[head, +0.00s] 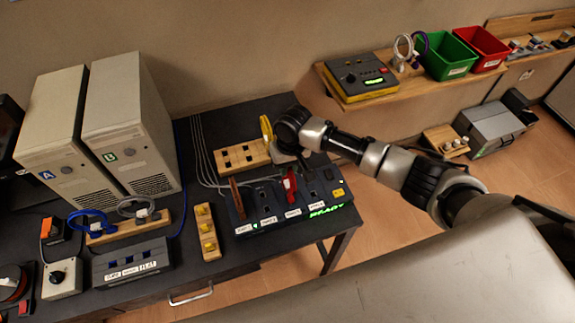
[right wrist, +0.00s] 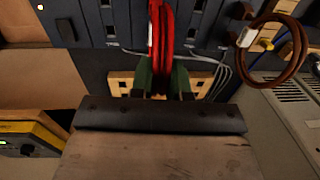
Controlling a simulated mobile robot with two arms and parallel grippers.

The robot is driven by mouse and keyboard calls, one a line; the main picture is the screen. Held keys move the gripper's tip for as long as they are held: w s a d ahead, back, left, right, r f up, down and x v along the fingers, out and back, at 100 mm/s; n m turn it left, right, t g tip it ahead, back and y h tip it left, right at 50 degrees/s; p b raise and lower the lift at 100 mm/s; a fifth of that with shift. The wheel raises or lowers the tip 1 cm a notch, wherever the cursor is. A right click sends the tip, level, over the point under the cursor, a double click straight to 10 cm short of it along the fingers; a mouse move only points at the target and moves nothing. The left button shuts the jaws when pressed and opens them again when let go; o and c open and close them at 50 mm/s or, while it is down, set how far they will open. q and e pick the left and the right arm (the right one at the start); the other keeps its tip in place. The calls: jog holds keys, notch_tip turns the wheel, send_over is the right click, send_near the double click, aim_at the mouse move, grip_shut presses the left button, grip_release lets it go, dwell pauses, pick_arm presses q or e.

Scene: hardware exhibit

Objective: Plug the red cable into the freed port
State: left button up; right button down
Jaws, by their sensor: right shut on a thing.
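The dark port panel (head: 262,228) lies on the table with a row of labelled ports and a green READY display (head: 326,210). The red cable (head: 289,186) is a loop over the third port from the left. My right gripper (head: 291,170) is above it, and in the right wrist view my right gripper (right wrist: 161,80) is shut on the red cable (right wrist: 161,35) between green fingers. Whether its plug is seated in a port is hidden. A brown cable (head: 236,196) stands at the left port and shows as a coil (right wrist: 276,50) in the wrist view. My left gripper is not in view.
A wooden block with square holes (head: 243,157) lies behind the panel, with a yellow cable (head: 266,128) at its right end. A wooden strip with yellow plugs (head: 207,232) is left of the panel. Two computer towers (head: 122,120) stand further left. Thin grey wires (head: 200,150) run behind.

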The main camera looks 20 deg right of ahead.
jog(key=shift+p, duration=0.4)
jog(key=shift+f, duration=0.3)
dwell(0.7)
jog(key=c, duration=1)
grip_release()
jog(key=shift+o, duration=0.4)
jog(key=o, duration=0.5)
jog(key=shift+o, duration=0.2)
